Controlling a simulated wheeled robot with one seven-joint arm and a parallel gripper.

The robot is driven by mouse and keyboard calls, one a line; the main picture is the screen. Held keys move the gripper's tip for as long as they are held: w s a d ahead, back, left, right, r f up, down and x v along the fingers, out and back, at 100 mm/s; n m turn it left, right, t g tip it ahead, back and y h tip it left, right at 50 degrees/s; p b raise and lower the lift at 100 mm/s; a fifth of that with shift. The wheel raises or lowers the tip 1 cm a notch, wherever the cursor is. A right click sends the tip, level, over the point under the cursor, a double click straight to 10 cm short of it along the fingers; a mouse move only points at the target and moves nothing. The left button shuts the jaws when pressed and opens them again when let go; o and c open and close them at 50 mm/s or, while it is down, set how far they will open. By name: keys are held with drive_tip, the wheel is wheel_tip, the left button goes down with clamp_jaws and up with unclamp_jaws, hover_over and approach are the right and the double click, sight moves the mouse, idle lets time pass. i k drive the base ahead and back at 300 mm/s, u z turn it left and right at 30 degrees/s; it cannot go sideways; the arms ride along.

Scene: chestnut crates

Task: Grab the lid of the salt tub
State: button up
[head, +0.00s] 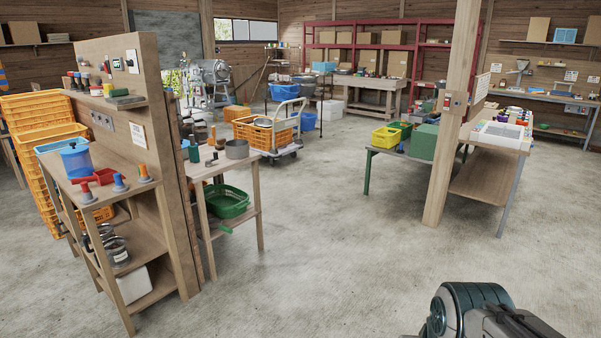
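A blue tub (77,163) with what looks like a blue lid (73,148) on top stands on the wooden workbench (115,197) at the left. No label can be read on it, so I cannot tell for sure that it is the salt tub. Part of my arm shows at the bottom right, far from the tub across open floor. My gripper is not in view.
A red tray (95,177) and several small colored-handled tools sit beside the tub. Stacked orange crates (38,120) stand behind the bench. A wooden post (452,120) and worktable (485,180) stand right. The middle floor is clear.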

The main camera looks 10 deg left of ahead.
sight(185, 144)
drive_tip(key=u, duration=0.4)
drive_tip(key=i, duration=1.95)
drive_tip(key=u, duration=0.7)
drive_tip(key=i, duration=1.15)
drive_tip(key=z, duration=0.4)
drive_tip(key=i, duration=1.6)
drive_tip(key=u, duration=0.65)
drive_tip(key=i, duration=0.6)
drive_tip(key=u, duration=0.55)
